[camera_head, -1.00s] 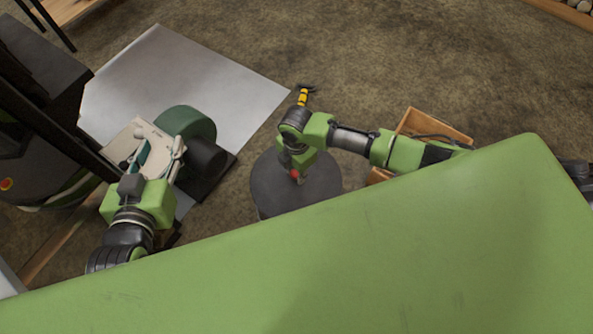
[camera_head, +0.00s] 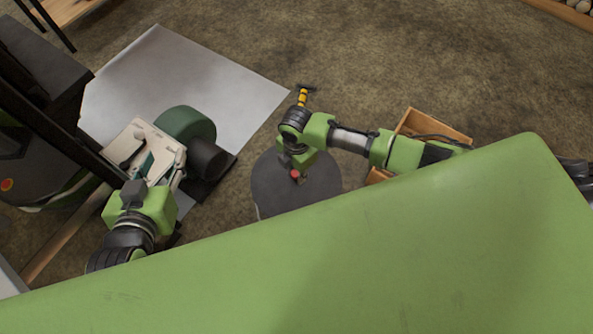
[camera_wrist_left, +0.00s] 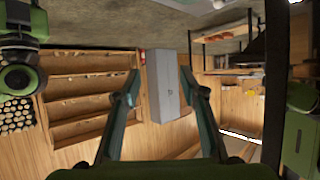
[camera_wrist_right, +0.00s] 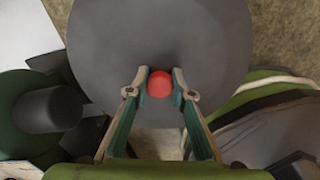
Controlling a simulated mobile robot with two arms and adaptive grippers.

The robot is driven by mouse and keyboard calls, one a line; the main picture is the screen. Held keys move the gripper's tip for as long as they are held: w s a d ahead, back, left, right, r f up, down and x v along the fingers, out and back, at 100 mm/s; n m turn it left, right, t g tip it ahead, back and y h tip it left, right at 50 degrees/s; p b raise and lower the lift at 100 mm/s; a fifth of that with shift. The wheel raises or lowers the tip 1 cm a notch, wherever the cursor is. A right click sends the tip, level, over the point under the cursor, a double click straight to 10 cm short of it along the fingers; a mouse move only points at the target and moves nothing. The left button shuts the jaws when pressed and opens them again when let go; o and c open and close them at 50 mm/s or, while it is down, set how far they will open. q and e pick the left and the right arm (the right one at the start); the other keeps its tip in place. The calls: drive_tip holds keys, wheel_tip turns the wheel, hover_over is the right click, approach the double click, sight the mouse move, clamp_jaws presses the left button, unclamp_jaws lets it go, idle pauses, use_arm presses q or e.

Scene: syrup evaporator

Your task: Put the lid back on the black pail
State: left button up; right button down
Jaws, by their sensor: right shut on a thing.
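The lid (camera_head: 285,195) is a dark grey round disc with a red knob (camera_head: 295,174) at its middle. It lies in front of my base in the head view and fills the upper middle of the right wrist view (camera_wrist_right: 160,30). My right gripper (camera_wrist_right: 160,84) is over the lid, with its fingertips closed on either side of the red knob. The black pail is mostly hidden beneath the lid, so I cannot tell how the lid sits on it. My left gripper (camera_wrist_left: 160,85) is open and empty, with its fingers well apart, left of the lid.
A green drum-like thing (camera_head: 185,122) and a dark cylinder (camera_head: 207,157) stand left of the lid. A grey sheet (camera_head: 200,75) lies behind them. A wooden crate (camera_head: 435,126) is at the right, beyond my right arm.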

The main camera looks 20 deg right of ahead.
use_arm(q)
drive_tip(key=shift+s+a+f+g, duration=0.3)
drive_tip(key=shift+s+f+g, duration=0.15)
drive_tip(key=shift+f, duration=0.2)
idle(0.9)
drive_tip(key=shift+s+f, duration=0.2)
drive_tip(key=shift+s+a+f+g+y+p, duration=0.2)
drive_tip(key=shift+s+f+g+y+p, duration=0.1)
drive_tip(key=shift+f+g, duration=0.05)
drive_tip(key=shift+s+a+f+g, duration=0.25)
drive_tip(key=shift+s+f+g, duration=0.25)
drive_tip(key=shift+s+f, duration=0.2)
idle(0.5)
drive_tip(key=shift+s, duration=0.1)
idle(0.8)
drive_tip(key=shift+s+a+f, duration=0.1)
drive_tip(key=shift+s+f, duration=0.1)
drive_tip(key=shift+f, duration=0.05)
drive_tip(key=shift+s+f+g+p, duration=0.1)
drive_tip(key=shift+g+p, duration=0.2)
use_arm(e)
drive_tip(key=shift+f, duration=0.1)
use_arm(q)
drive_tip(key=shift+s+a+f, duration=0.15)
drive_tip(key=shift+s+f, duration=0.05)
drive_tip(key=shift+s, duration=0.05)
drive_tip(key=shift+s+f, duration=0.1)
drive_tip(key=shift+s, duration=0.05)
